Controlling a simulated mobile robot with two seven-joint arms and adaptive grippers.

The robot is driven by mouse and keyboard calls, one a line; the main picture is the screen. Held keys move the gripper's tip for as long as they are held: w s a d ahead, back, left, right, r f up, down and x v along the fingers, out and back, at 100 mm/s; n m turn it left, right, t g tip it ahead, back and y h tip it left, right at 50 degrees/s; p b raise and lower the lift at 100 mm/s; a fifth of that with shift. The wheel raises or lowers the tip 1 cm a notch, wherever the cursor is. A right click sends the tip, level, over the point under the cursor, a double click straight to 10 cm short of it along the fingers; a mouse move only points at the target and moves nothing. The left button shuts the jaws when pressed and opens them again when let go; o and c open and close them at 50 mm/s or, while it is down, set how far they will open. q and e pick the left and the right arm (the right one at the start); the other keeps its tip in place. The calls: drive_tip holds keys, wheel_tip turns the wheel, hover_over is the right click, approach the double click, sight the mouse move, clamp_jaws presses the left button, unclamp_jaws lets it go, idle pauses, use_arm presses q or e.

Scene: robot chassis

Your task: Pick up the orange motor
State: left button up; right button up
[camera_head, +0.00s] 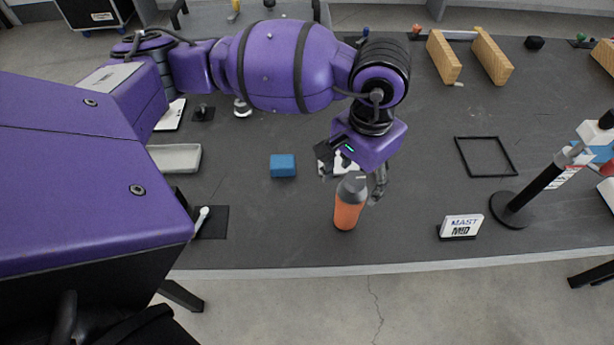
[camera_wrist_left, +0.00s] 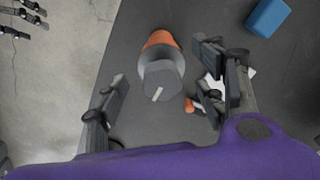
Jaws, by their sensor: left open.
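The orange motor (camera_head: 347,212) stands upright on the dark table near its front edge, with a grey cap on top. In the left wrist view the motor (camera_wrist_left: 160,72) is seen from above, between the fingers and farther out. My left gripper (camera_head: 351,180) is open, with one finger on each side of the motor's grey top. Gaps show between the fingers and the motor in the left wrist view (camera_wrist_left: 165,92). Dark jointed fingers (camera_wrist_left: 24,13) at that view's upper left corner look like my right gripper; their opening is unclear.
A blue block (camera_head: 283,166) lies left of the motor. A MAST MID sign (camera_head: 461,226) and a round-based black post (camera_head: 512,210) stand to the right. A black square frame (camera_head: 487,157) lies beyond them. A grey tray (camera_head: 175,158) is at the left.

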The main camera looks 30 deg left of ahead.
sight(348, 204)
use_arm(q)
wheel_tip(348, 204, down, 4)
drive_tip(key=shift+d+f+p, duration=0.1)
drive_tip(key=shift+f+p, duration=0.15)
drive_tip(key=shift+p, duration=0.1)
drive_tip(key=shift+c, duration=0.3)
drive_tip(key=shift+w+r, duration=0.1)
drive_tip(key=shift+w, duration=0.05)
clamp_jaws()
